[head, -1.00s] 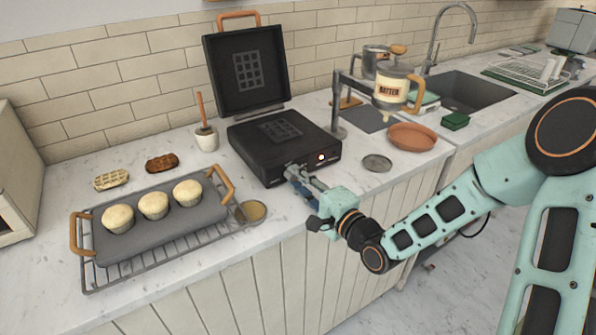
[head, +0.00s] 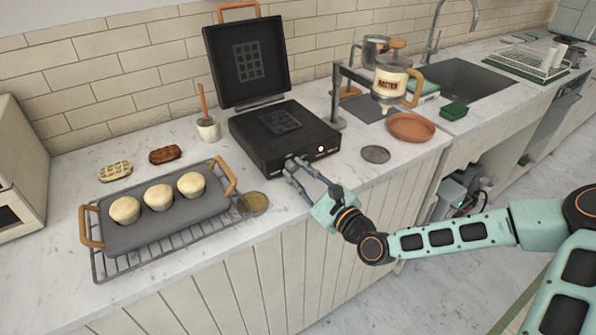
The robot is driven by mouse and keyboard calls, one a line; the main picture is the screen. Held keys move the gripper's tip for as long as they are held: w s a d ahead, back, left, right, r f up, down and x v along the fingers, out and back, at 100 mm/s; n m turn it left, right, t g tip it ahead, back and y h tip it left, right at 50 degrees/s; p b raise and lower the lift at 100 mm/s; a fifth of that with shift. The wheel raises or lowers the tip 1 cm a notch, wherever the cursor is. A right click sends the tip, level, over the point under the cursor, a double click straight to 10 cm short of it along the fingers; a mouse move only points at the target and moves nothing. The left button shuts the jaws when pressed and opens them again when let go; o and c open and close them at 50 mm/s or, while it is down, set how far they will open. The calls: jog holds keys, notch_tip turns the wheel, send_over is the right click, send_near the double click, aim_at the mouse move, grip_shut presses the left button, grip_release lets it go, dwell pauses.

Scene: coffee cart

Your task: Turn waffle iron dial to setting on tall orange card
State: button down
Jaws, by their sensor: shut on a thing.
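The black waffle iron (head: 262,146) stands on the counter with its lid (head: 245,62) raised. My gripper (head: 292,168) reaches the left part of that panel from the front. Its two fingers are shut on the dial there, which they largely hide, so I cannot read its setting. I cannot make out a tall orange card in this view.
A tray (head: 150,222) with several pale muffins sits on a wire rack at the left. Two waffles, a brush pot (head: 208,130), a batter jug (head: 390,82), a terracotta dish (head: 411,128) and a grey disc (head: 376,155) lie around the iron.

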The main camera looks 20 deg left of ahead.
jog(key=m+b, duration=0.1)
jog(key=m, duration=0.2)
jog(key=shift+m, duration=0.4)
jog(key=shift+m+t+b, duration=0.4)
jog(key=shift+m+b, duration=0.1)
jog(key=shift+m, duration=1.2)
jog(key=shift+r, duration=0.1)
jog(key=c, duration=2)
grip_release()
jog(key=shift+s, duration=0.1)
jog(key=v, duration=1.2)
